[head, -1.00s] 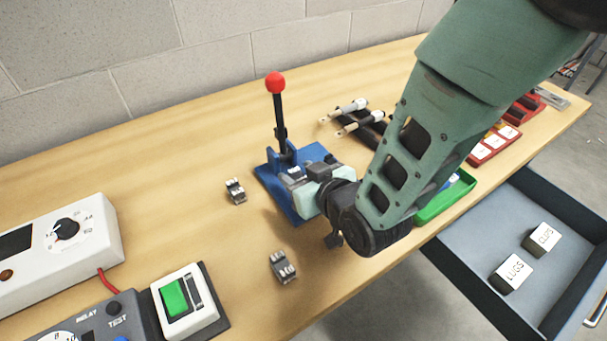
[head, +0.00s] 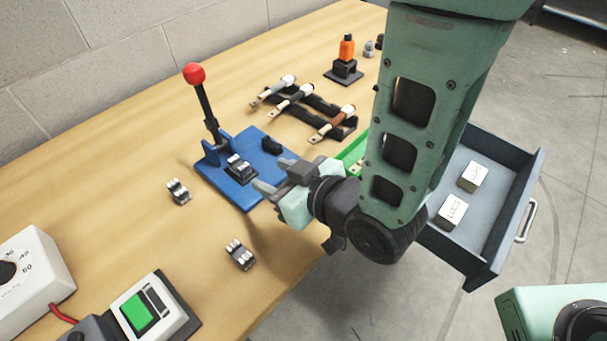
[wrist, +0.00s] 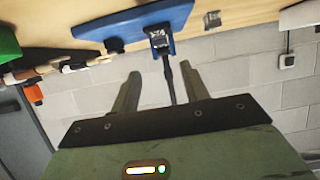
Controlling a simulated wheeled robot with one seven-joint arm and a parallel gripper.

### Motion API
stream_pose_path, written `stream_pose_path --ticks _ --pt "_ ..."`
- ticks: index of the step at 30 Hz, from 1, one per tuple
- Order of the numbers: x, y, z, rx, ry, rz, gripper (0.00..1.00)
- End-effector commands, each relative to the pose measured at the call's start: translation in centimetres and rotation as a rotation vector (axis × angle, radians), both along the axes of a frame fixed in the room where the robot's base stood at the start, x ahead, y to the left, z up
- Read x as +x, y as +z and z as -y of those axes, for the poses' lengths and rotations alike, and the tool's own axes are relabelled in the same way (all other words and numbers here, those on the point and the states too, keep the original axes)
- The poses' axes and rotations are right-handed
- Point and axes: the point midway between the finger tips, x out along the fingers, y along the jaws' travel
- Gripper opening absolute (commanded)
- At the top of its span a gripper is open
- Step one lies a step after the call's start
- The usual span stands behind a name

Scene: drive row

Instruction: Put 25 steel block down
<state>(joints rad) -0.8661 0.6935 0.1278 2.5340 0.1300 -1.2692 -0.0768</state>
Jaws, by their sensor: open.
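A small steel block (head: 240,167) with dark markings sits in the dark seat on the blue lever press base (head: 225,188). It also shows in the wrist view (wrist: 158,38), with its marking too small to read surely. My gripper (head: 266,177) is open and empty beside the blue base, with its fingers pointing toward the block and apart from it. In the wrist view the open fingers (wrist: 160,75) have nothing between them. Two similar steel blocks lie on the bench, one left of the press (head: 178,191) and one nearer (head: 240,254); their numbers are unreadable.
The press's black lever with a red knob (head: 194,73) stands upright. Several handled tools (head: 300,100) lie behind the press. An open drawer (head: 485,225) at the right holds two labelled boxes. A green-buttoned box (head: 140,308) stands at the front left.

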Motion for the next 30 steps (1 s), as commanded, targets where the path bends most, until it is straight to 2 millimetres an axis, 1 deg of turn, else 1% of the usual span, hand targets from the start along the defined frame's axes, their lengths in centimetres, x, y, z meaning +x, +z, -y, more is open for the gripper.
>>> stream_pose_path --ticks 1,18,24,30 --pt "-0.2 0.7 0.2 -0.004 0.000 -0.003 0.45" --pt "-2.5 2.1 2.9 -0.004 0.000 -0.005 0.45" --pt "-3.3 2.5 3.9 -0.002 0.000 -0.003 0.45" --pt "-3.8 2.5 4.4 -0.001 0.001 -0.002 0.45"
